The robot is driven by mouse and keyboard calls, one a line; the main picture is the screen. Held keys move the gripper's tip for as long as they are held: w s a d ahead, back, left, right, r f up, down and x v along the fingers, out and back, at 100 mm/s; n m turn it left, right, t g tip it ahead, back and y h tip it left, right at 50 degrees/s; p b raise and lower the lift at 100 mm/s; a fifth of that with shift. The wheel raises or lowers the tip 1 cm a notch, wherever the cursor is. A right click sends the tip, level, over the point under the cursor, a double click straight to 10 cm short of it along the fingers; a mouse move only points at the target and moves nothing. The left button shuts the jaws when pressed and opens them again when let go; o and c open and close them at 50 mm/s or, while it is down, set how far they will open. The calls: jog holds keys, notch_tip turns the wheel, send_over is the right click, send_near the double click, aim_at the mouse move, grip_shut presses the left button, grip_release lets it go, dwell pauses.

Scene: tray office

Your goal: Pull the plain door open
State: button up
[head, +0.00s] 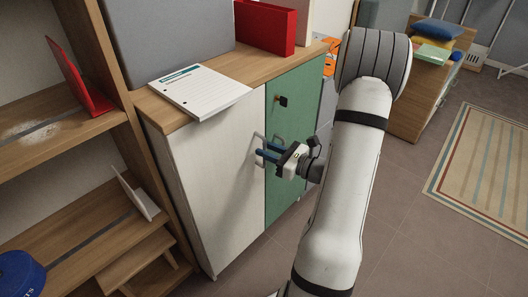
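The plain white door (205,185) is the left front of a low wooden-topped cabinet. It looks closed, flush beside the green door. A pale bracket handle (256,139) stands out near the white door's right edge. My gripper (264,153) comes in from the right in front of the green door, with its blue fingertips at the handle. Both fingers show, one a little above the other. The fingertips overlap the handle in this view, so I cannot tell whether they are around it, or touching it.
The green door (293,120) has a dark knob with an orange part. A paper pad (200,90) overhangs the cabinet top beside a red binder (265,27). An open shelf (115,130) stands close on the left. Bare floor (405,225) lies at the right, before a striped rug (490,165).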

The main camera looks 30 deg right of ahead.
jog(key=shift+w+a, duration=0.35)
jog(key=shift+w, duration=0.2)
grip_shut()
jog(key=shift+a, duration=0.2)
jog(key=shift+s, duration=0.1)
